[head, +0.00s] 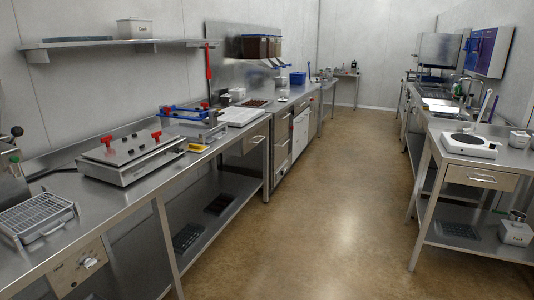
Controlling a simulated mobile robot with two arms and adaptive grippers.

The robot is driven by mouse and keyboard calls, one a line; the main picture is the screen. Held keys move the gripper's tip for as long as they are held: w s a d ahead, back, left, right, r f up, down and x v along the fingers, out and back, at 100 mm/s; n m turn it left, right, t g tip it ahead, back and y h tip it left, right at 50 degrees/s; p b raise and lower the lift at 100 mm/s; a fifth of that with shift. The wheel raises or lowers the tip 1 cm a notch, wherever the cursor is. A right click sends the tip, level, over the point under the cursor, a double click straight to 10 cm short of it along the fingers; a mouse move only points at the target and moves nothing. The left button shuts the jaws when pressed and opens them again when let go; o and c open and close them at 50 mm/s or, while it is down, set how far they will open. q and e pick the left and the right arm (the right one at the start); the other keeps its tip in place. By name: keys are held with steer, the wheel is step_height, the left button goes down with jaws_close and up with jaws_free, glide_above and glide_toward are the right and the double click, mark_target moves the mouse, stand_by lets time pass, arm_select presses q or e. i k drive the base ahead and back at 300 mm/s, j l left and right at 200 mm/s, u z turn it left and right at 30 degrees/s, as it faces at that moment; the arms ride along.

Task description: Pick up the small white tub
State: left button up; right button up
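Several white tubs are in view, and I cannot tell which one the task names. A small white tub (519,139) stands on the right-hand steel table near the right picture edge. A larger white tub (515,233) with dark lettering stands on that table's lower shelf, with a metal vessel by its top. Another white lettered tub (136,30) stands on the wall shelf at upper left. Small white containers (238,93) stand far back on the left counter. Neither of my grippers is in view.
The left counter (100,205) holds a wire rack (38,215), a press with red knobs (130,158) and a blue-framed device (190,115). The brown floor (310,190) between them is clear.

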mark_target(285, 95)
steer(key=i+l+z, duration=0.3)
steer(key=i, duration=0.7)
steer(key=i+z, duration=0.3)
steer(key=i, duration=3.3)
steer(key=i+u, duration=0.1)
steer(key=i, duration=1.25)
steer(key=i+l+u, duration=0.15)
steer(key=i+u, duration=0.2)
steer(key=i+l+u, duration=0.4)
steer(key=i, duration=0.15)
steer(key=i+l+u, duration=0.35)
steer(key=i+j, duration=0.05)
steer(key=i, duration=0.05)
